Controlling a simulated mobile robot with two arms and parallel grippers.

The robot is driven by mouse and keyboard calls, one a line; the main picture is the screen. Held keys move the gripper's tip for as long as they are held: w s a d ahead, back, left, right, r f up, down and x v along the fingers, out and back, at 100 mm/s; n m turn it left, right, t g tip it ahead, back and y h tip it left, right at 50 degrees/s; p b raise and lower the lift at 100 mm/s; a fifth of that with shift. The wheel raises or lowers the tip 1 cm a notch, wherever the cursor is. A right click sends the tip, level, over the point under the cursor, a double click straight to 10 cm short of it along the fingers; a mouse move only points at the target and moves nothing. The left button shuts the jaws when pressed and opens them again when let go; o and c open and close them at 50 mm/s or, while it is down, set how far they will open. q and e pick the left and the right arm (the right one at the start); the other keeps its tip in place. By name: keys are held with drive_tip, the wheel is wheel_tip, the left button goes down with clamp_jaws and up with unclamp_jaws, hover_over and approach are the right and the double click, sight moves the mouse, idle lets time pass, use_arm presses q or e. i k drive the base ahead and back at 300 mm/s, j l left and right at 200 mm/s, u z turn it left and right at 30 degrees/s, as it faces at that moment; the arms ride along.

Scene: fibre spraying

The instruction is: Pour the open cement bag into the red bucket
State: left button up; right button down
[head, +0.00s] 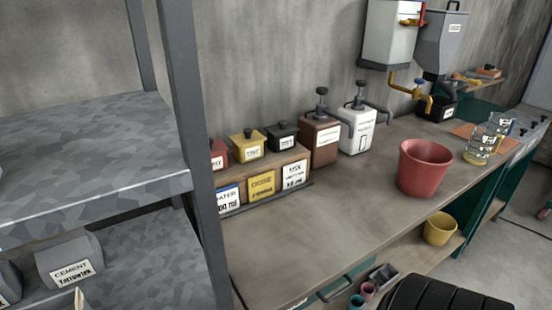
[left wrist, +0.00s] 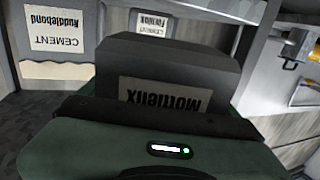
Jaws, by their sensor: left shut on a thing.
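The red bucket (head: 424,168) stands upright on the workbench, right of the middle in the head view. My left gripper (left wrist: 158,116) shows only in the left wrist view, shut on a dark grey block-shaped bag (left wrist: 180,72) with an upside-down label. A grey cement bag (head: 70,258) lies on the lower shelf at the left of the head view. A cream pointed edge (head: 78,298) shows below it. In the left wrist view, a labelled cement bag (left wrist: 60,45) with a ragged cream edge is at the upper left. My right gripper is not in view.
A grey shelf post (head: 185,130) stands between the shelves and the workbench (head: 300,243). Pump containers (head: 357,128) and small labelled boxes (head: 247,145) line the wall. Glass beakers (head: 482,145) stand right of the bucket. A yellow bucket (head: 440,229) sits below the bench top.

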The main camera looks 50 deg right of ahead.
sight(423, 164)
drive_tip(key=k+z, duration=0.1)
drive_tip(key=z, duration=0.4)
drive_tip(key=k+z, duration=0.15)
drive_tip(key=z, duration=0.35)
drive_tip(key=k+z, duration=0.1)
drive_tip(key=z, duration=0.35)
drive_tip(key=k+z, duration=0.1)
drive_tip(key=z, duration=0.4)
drive_tip(key=i+j+z, duration=0.15)
drive_tip(key=z, duration=0.15)
drive_tip(key=i+j+z, duration=0.25)
drive_tip(key=k+j, duration=0.05)
drive_tip(key=k, duration=0.05)
